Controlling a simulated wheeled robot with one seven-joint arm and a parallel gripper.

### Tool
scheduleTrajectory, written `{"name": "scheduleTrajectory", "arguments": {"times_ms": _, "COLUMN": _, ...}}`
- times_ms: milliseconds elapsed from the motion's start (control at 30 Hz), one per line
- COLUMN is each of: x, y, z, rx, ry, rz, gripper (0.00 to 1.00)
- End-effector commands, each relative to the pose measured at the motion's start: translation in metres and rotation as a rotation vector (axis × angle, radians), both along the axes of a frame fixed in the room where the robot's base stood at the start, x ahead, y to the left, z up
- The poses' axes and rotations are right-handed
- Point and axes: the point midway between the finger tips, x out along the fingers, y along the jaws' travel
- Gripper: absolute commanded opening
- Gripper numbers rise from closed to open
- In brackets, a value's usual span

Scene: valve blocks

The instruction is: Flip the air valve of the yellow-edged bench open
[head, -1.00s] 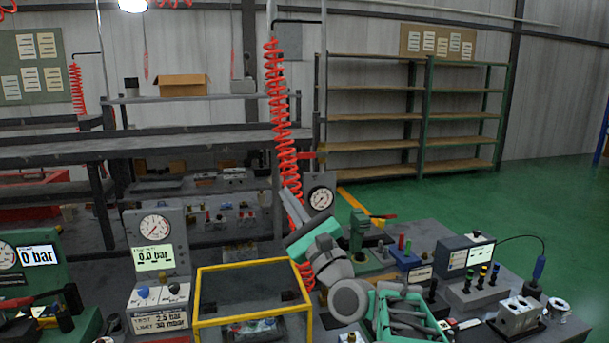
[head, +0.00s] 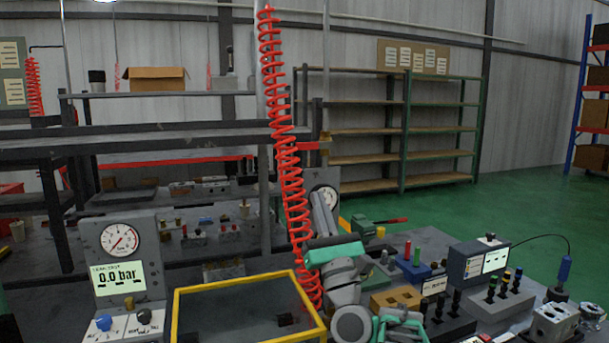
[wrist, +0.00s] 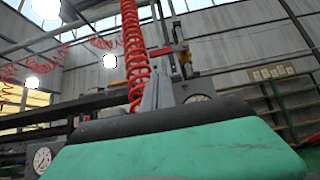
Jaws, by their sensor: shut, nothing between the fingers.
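My gripper (head: 318,200) has a green body and grey fingers, which point up and are shut and empty. A red-handled valve (head: 313,146) with a brass-coloured part sits on an upright pipe above a round gauge (head: 327,197). In the wrist view the red and yellow valve (wrist: 170,50) is above and slightly right of my fingers (wrist: 158,92), apart from them as far as I can tell. The fingers partly cover the gauge in the head view. A yellow-edged frame (head: 178,312) stands at the front, left of my arm.
A coiled red air hose (head: 285,150) hangs just left of my fingers. A gauge unit reading 0.0 bar (head: 120,250) stands at left. A blue block (head: 413,270), a display box (head: 480,258) and a valve block (head: 555,322) crowd the right. Green floor (head: 520,215) lies clear beyond.

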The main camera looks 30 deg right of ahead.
Motion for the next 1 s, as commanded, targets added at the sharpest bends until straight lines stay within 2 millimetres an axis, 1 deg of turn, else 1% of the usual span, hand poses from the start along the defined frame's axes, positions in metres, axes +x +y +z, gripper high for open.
{"name": "scheduleTrajectory", "arguments": {"times_ms": 233, "x": 0.001, "y": 0.0, "z": 0.003, "rx": -0.001, "ry": 0.0, "rz": 0.0, "gripper": 0.0}}
{"name": "scheduleTrajectory", "arguments": {"times_ms": 333, "x": 0.006, "y": -0.001, "z": 0.011, "rx": -0.002, "ry": -0.001, "rz": 0.001, "gripper": 0.0}}
{"name": "scheduleTrajectory", "arguments": {"times_ms": 467, "x": 0.021, "y": -0.004, "z": 0.029, "rx": -0.002, "ry": 0.0, "rz": 0.002, "gripper": 0.0}}
{"name": "scheduleTrajectory", "arguments": {"times_ms": 600, "x": 0.041, "y": -0.009, "z": 0.05, "rx": -0.002, "ry": 0.001, "rz": 0.002, "gripper": 0.0}}
{"name": "scheduleTrajectory", "arguments": {"times_ms": 700, "x": 0.054, "y": -0.013, "z": 0.062, "rx": -0.001, "ry": -0.001, "rz": 0.002, "gripper": 0.0}}
{"name": "scheduleTrajectory", "arguments": {"times_ms": 833, "x": 0.065, "y": -0.016, "z": 0.071, "rx": -0.001, "ry": 0.0, "rz": 0.0, "gripper": 0.0}}
{"name": "scheduleTrajectory", "arguments": {"times_ms": 1000, "x": 0.069, "y": -0.018, "z": 0.073, "rx": -0.001, "ry": 0.0, "rz": 0.0, "gripper": 0.0}}
